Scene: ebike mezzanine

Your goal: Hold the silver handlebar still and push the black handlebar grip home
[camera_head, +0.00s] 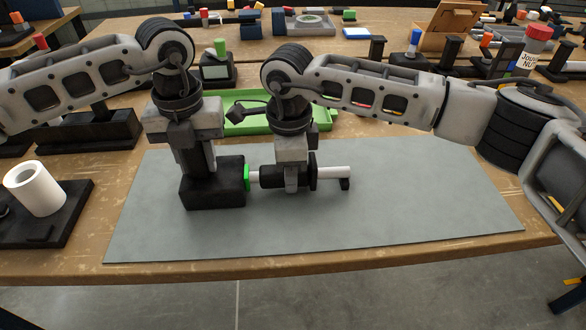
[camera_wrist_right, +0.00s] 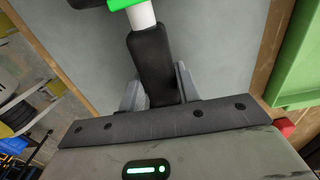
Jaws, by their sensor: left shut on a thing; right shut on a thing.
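My right gripper (camera_head: 291,184) is shut around the black grip. In the right wrist view the grip (camera_wrist_right: 153,62) sits between its fingers, with a short silver gap between grip and green ring (camera_wrist_right: 122,3).
The black block (camera_head: 212,193) stands on the grey mat (camera_head: 400,205). A green tray (camera_head: 250,122) lies behind the arms. A white roll (camera_head: 35,188) on a black base stands at the left. The mat's right side is clear.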

